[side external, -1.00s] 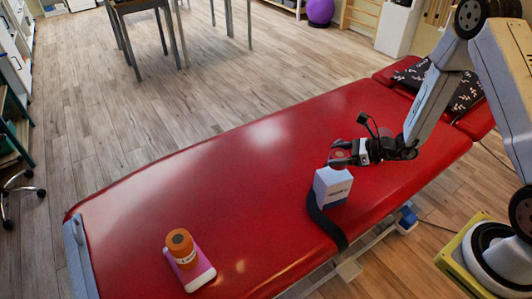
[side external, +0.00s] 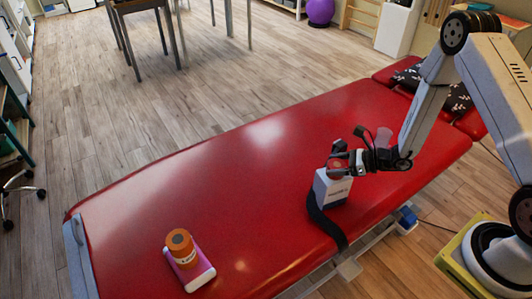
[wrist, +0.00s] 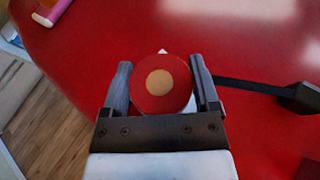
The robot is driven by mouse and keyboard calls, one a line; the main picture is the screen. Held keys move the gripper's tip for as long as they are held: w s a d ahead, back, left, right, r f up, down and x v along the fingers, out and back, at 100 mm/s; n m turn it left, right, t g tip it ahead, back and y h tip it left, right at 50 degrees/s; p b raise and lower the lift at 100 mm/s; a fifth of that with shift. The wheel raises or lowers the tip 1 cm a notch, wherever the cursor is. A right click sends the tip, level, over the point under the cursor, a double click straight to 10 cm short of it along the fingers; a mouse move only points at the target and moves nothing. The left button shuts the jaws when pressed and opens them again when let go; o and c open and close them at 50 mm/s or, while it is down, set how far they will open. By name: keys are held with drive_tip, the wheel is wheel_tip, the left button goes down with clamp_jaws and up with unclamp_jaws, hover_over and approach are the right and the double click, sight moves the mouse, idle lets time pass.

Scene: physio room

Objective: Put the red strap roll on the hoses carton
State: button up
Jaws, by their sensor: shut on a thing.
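The red strap roll (wrist: 146,97), a disc with a tan centre, sits between my two fingers in the wrist view. My gripper (side external: 338,162) is shut on it, and the roll (side external: 337,165) shows small between the fingers in the side view. A white and blue-grey carton (side external: 331,190) with small dark lettering stands on the red couch. I take it for the hoses carton, but the lettering is too small to read. The roll is right over the carton's top; I cannot tell whether they touch. In the wrist view the roll and fingers hide most of the carton.
A black strap (side external: 323,222) runs from beside the carton to the front edge of the red couch (side external: 240,190). An orange jar (side external: 180,245) stands on a pink and white box (side external: 203,273) at the near left. The couch between them is clear.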

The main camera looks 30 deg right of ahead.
drive_tip(key=shift+f, duration=0.1)
drive_tip(key=o, duration=1.1)
drive_tip(key=shift+d+r, duration=0.15)
drive_tip(key=shift+r, duration=0.05)
drive_tip(key=shift+v, duration=5.9)
